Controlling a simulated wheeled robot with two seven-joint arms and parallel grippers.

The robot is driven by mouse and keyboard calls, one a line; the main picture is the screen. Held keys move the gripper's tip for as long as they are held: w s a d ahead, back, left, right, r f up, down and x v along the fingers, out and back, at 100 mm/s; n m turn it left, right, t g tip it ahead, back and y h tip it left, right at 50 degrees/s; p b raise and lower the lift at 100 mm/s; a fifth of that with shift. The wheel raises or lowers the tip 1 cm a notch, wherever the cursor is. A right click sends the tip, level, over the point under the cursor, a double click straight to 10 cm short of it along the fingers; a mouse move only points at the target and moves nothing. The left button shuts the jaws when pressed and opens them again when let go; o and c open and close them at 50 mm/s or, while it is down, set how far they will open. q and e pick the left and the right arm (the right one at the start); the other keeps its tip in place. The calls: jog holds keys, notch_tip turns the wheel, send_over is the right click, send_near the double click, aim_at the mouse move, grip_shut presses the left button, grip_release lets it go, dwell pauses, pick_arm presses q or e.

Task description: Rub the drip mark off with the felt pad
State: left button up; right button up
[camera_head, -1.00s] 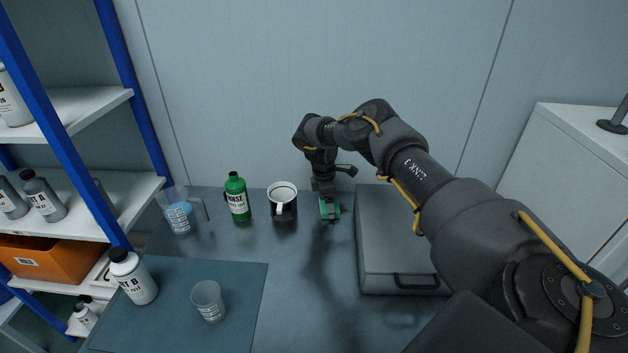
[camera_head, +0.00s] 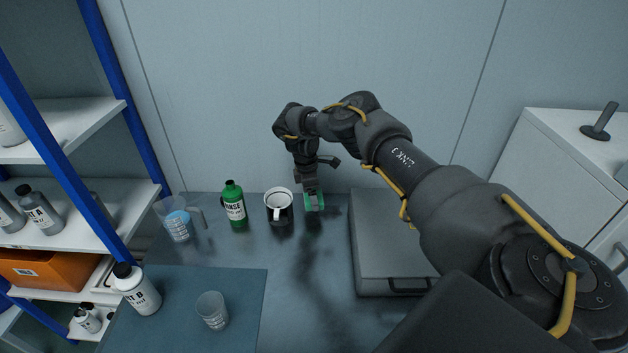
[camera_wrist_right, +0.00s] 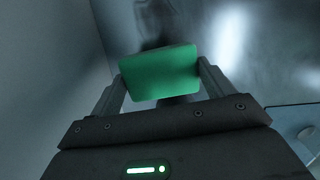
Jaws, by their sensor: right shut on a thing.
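The green felt pad (camera_head: 315,203) is in my right gripper (camera_head: 312,190), just right of the black mug at the back of the worktop. In the right wrist view the pad (camera_wrist_right: 160,73) sits between the two fingers, which are shut on its sides. I cannot tell whether the pad touches the worktop or the wall. I cannot make out the drip mark; dark patches on the shiny worktop look like shadow or reflection. My left gripper is not in view.
A black mug (camera_head: 279,210), a green rinse bottle (camera_head: 234,205) and a beaker of blue liquid (camera_head: 176,220) stand left of the pad. A grey case (camera_head: 385,255) lies to the right. A clear cup (camera_head: 212,311) and white bottle (camera_head: 137,290) stand on a mat (camera_head: 243,290).

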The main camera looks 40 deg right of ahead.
jog(key=shift+s+d+r+p, duration=0.1)
jog(key=shift+d+r+p, duration=0.05)
jog(key=shift+r+p, duration=0.45)
jog(key=shift+s+d+r+p, duration=0.1)
jog(key=shift+r+p, duration=0.3)
jog(key=shift+r, duration=0.4)
jog(key=shift+w+a, duration=0.1)
